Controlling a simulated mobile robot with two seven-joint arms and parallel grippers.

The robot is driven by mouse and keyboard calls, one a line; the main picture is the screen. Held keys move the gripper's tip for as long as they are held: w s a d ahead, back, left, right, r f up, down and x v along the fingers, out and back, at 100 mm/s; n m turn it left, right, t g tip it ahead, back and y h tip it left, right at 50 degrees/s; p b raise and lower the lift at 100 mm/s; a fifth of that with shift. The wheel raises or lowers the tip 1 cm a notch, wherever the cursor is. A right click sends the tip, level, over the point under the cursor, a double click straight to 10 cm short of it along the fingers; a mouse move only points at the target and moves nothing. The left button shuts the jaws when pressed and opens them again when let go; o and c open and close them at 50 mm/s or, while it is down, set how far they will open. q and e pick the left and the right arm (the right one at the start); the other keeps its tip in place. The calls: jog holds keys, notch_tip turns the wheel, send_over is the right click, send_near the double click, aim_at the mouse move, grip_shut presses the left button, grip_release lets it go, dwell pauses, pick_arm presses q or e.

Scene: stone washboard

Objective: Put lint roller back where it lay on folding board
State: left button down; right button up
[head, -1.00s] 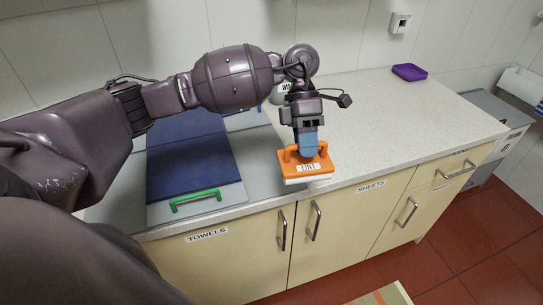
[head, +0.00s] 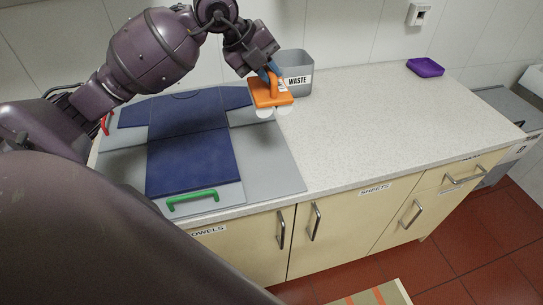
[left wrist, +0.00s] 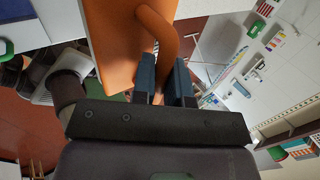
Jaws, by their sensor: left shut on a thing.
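The lint roller (head: 265,98) is an orange block with a handle. My left gripper (head: 271,75) is shut on its handle, near the back right part of the folding board, just in front of the waste bin. In the left wrist view the fingers (left wrist: 165,82) close on the orange handle (left wrist: 157,28). Two pale round shapes show just below the roller. I cannot tell how high it is held. The grey folding board (head: 272,165) lies on the counter with a navy shirt (head: 190,135) spread on it. My right gripper is out of view.
A grey waste bin (head: 298,60) stands at the back, close behind the gripper. A green handle (head: 192,199) is at the board's front and a red handle (head: 107,124) at its left. A purple tray (head: 426,67) is far right. The counter's middle (head: 375,130) is clear.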

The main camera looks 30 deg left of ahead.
pick_arm(q)
jog(key=shift+a+f, duration=0.1)
jog(key=shift+f, duration=0.15)
notch_tip(320, 180, down, 19)
jog(key=shift+f, duration=0.2)
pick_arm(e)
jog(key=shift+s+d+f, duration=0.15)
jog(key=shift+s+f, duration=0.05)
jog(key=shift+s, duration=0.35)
